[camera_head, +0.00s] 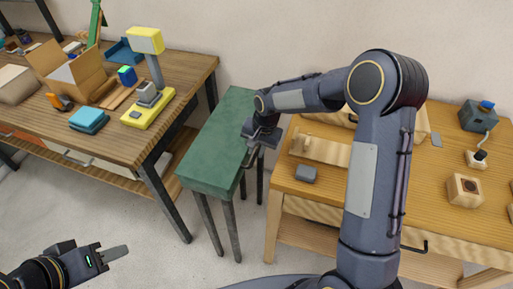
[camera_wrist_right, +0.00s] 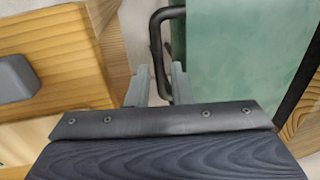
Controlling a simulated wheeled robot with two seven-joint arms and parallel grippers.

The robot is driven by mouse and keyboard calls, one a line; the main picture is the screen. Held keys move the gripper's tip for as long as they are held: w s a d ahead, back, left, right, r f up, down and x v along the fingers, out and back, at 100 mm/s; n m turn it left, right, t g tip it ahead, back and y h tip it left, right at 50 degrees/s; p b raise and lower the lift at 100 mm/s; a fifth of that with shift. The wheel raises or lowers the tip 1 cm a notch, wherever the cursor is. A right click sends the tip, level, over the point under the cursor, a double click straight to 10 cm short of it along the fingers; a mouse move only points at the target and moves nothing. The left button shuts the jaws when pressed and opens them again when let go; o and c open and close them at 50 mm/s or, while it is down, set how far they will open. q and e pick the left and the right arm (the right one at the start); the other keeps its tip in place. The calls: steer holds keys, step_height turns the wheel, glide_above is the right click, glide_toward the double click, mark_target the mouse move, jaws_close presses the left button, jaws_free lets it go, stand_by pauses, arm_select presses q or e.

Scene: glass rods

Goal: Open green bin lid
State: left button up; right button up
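The green bin (camera_head: 215,145) is a long box on dark legs between the two tables, and its flat green top looks closed. It also shows in the right wrist view (camera_wrist_right: 235,50). A dark bar handle (camera_wrist_right: 157,45) stands out from its side. My right gripper (camera_head: 262,135) is at the bin's right edge. In the right wrist view its two grey fingers (camera_wrist_right: 160,83) stand apart on either side of the handle, with small gaps seeming to show.
The left wooden table (camera_head: 120,140) holds a cardboard box (camera_head: 70,75), a yellow stand (camera_head: 150,110) and a teal block (camera_head: 89,119). The right table (camera_head: 310,190) is close beside the bin, with a grey block (camera_head: 306,173) near its edge. Floor is clear before the bin.

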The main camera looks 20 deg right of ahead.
steer(key=shift+f, duration=0.1)
jaws_close()
